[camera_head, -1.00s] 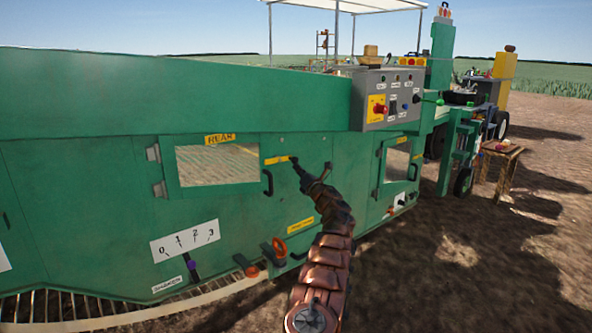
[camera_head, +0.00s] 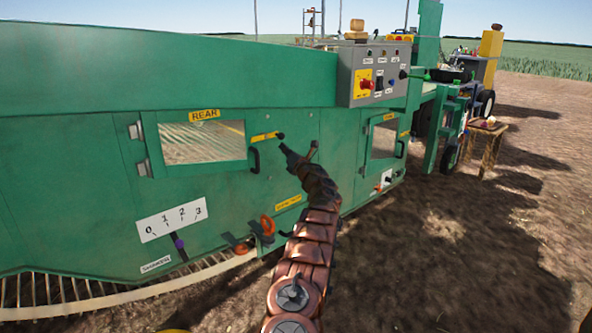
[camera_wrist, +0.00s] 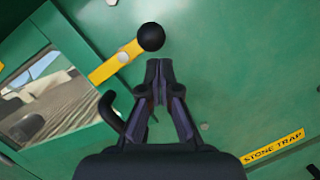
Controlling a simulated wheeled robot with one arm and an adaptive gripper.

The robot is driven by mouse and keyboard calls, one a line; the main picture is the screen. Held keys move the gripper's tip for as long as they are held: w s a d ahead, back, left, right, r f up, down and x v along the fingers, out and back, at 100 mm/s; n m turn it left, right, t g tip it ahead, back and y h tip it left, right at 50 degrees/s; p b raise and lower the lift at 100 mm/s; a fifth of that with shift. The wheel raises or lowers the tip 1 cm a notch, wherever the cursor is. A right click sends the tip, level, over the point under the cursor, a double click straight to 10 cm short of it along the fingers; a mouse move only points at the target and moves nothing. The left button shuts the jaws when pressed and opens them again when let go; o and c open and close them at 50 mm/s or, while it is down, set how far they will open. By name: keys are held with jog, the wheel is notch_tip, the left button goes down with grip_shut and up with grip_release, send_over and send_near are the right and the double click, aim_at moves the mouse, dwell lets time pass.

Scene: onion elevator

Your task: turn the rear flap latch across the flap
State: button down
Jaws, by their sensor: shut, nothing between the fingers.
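The rear flap (camera_head: 168,167) is a green hinged panel with a window, under a yellow REAR label (camera_head: 205,115). Its latch (camera_head: 264,137) is a yellow bar with a black ball knob, at the flap's upper right edge. In the wrist view the latch (camera_wrist: 116,62) slants up to the right from the window side, and its knob (camera_wrist: 151,37) is at the upper right end. My gripper (camera_wrist: 159,64) is shut and empty, with its tips just below the knob; a small gap shows between them. In the head view my gripper (camera_head: 284,148) is just below right of the knob.
A black handle (camera_head: 254,160) sits on the flap below the latch; it also shows in the wrist view (camera_wrist: 112,115). A grey control box (camera_head: 375,75) juts out above right. Orange handles (camera_head: 267,226) and a numbered lever scale (camera_head: 172,217) are lower down. Open ground lies right.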

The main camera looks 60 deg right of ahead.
jog(key=f+v, duration=0.2)
jog(key=v, duration=1)
jog(key=shift+w, duration=0.2)
jog(key=shift+a, duration=0.1)
dwell(0.7)
